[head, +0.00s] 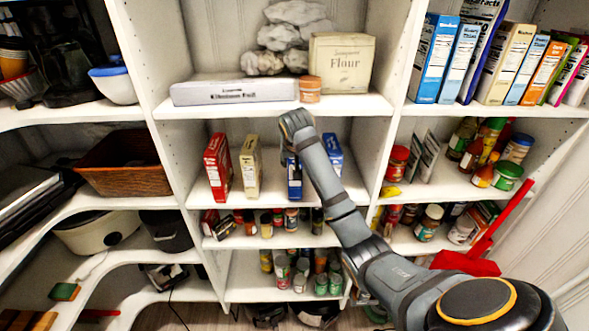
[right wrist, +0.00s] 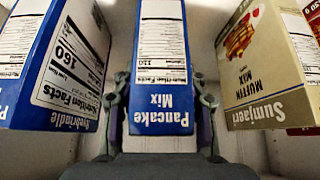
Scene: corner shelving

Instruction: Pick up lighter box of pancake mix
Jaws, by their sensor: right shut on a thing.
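My right gripper (right wrist: 158,112) is shut on a blue and white box of pancake mix (right wrist: 162,75), with one finger on each side of it. In the head view this box (head: 294,183) is dark blue and stands upright on the middle shelf, its upper part hidden by my wrist. A lighter blue box (head: 333,154) stands to its right. In the right wrist view that neighbour (right wrist: 60,65) is on the left; its product name does not show. In the head view my right gripper's fingers are mostly hidden behind the wrist. My left gripper is not in view.
A cream muffin mix box (head: 249,166) and a red box (head: 217,166) stand left on the same shelf (head: 270,192). Spice jars fill the shelf below.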

